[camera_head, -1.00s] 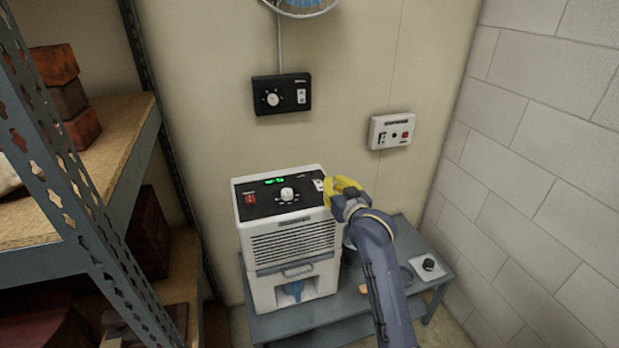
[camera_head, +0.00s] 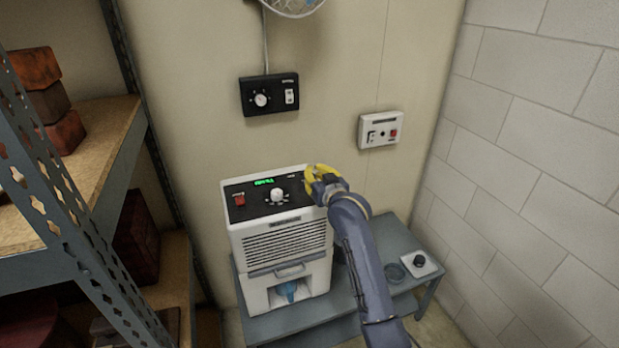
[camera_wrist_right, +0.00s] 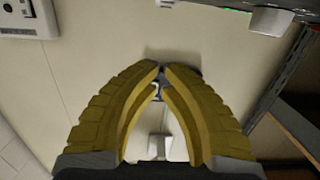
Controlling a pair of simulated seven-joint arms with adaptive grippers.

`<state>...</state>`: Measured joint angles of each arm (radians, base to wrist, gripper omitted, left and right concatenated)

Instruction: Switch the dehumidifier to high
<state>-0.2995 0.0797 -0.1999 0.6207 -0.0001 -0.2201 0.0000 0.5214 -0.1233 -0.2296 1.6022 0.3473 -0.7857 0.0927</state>
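The dehumidifier (camera_head: 283,243) is a white box on a low grey table, with a black sloping top panel. The panel carries a red switch (camera_head: 239,200), a white knob (camera_head: 278,196) and a small green display (camera_head: 264,182), whose text I cannot read. My right gripper (camera_head: 314,176) has yellow fingers and is over the panel's right end, right of the knob, hiding that end. In the right wrist view its fingertips (camera_wrist_right: 161,68) come together with nothing seen held. A white knob (camera_wrist_right: 270,20) and a green glow show at the top there. My left gripper is out of view.
A black wall box (camera_head: 269,95) with a dial and a white wall box (camera_head: 380,130) with a red button hang above. A small white box with a black knob (camera_head: 418,262) lies on the table's right (camera_head: 395,240). Metal shelving (camera_head: 75,230) stands on the left.

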